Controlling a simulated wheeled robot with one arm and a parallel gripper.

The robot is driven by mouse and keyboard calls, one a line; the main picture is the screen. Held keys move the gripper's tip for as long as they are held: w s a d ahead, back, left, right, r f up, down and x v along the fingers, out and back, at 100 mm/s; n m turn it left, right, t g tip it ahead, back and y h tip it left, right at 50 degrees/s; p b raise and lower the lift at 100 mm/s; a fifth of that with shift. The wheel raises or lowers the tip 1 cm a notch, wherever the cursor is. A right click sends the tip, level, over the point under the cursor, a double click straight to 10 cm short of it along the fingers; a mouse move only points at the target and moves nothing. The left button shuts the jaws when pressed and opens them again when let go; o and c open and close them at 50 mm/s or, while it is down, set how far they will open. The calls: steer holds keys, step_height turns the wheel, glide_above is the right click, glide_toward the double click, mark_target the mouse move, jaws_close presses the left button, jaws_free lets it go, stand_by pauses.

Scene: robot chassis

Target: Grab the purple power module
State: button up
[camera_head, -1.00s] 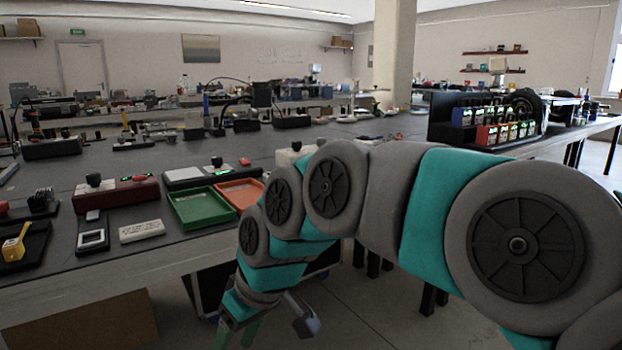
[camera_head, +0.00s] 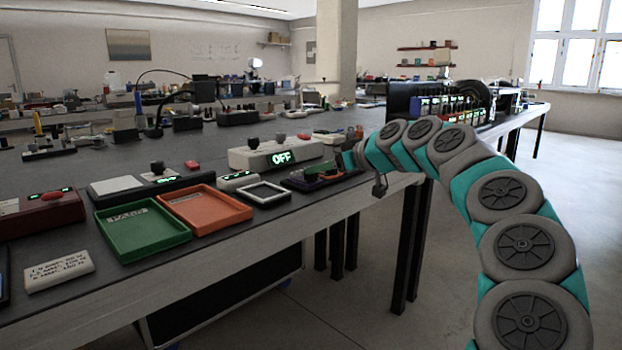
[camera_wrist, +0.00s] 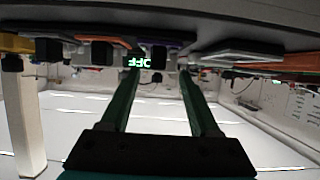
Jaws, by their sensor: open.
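The purple power module (camera_head: 301,183) sits at the near edge of the workbench in the head view, in a dark holder with an orange module (camera_head: 331,175) to its right. My gripper (camera_head: 322,169) is at the bench edge, close to the modules, and partly covers them. In the wrist view, which is upside down, the purple module (camera_wrist: 168,42) is ahead of the fingers near the top, with the orange module (camera_wrist: 97,48) to its left. My gripper (camera_wrist: 160,78) has its two green fingers apart, with nothing between them.
A white device (camera_head: 276,153) showing "OFF" stands behind the modules. The floor on the right is clear.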

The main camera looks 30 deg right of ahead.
steer(key=x, duration=0.6)
steer(key=shift+w+d+f, duration=0.1)
steer(key=shift+w+f, duration=0.1)
steer(key=shift+w, duration=0.05)
steer(key=shift+c, duration=0.2)
jaws_close()
